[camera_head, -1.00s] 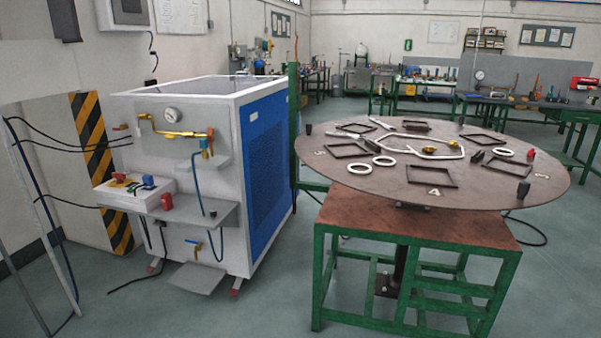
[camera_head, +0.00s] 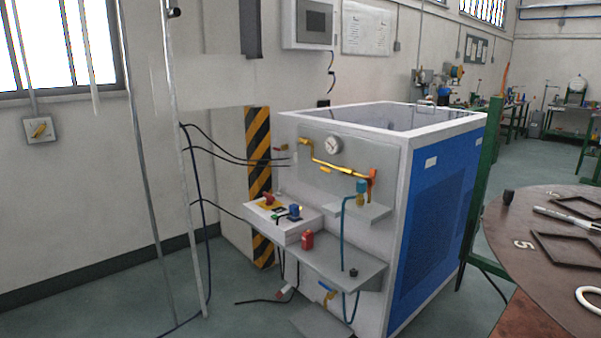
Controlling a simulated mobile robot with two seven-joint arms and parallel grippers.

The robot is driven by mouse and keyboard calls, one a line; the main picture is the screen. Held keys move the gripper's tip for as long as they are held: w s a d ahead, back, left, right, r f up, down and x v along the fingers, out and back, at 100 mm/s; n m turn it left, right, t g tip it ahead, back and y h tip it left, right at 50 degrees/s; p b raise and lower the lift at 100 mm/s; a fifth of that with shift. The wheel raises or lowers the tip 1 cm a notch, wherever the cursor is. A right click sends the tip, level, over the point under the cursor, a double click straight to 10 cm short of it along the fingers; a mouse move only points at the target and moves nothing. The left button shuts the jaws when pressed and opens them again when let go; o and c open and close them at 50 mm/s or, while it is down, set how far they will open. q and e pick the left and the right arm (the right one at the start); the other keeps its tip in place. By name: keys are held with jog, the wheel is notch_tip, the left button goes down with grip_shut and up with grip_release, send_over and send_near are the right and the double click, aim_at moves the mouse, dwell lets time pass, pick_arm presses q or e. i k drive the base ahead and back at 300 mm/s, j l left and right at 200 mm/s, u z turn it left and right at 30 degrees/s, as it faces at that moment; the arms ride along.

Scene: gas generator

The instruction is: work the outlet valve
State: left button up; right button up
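The gas generator is a white and blue cabinet (camera_head: 435,205) in the middle right of the head view. A yellow pipe (camera_head: 335,165) runs across its grey front panel, below a round gauge (camera_head: 333,145). An orange-red fitting (camera_head: 372,181) is at the pipe's right end, with a teal and yellow part (camera_head: 361,193) beside it. A small valve with a blue handle (camera_head: 327,287) and yellow body sits low on the front. I cannot tell which of these is the outlet valve. Neither of my grippers is in view.
A grey shelf (camera_head: 340,268) and a control box (camera_head: 283,226) with red and blue parts jut from the cabinet's front. A thin pole (camera_head: 188,200) and dark hoses stand left of it. A round table (camera_head: 505,225) is at the right edge. Floor at front left is mostly clear.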

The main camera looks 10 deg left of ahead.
aim_at(330, 171)
jog(key=i+u, duration=0.3)
jog(key=i, duration=0.6)
jog(key=i+j+z, duration=0.15)
jog(key=z, duration=1.3)
jog(key=j+z, duration=0.65)
jog(key=j, duration=0.2)
jog(key=j+z, duration=0.2)
jog(key=j, duration=0.25)
jog(key=k+j+z, duration=0.2)
jog(key=j, duration=0.7)
jog(key=k+j+z, duration=0.15)
jog(key=j, duration=0.3)
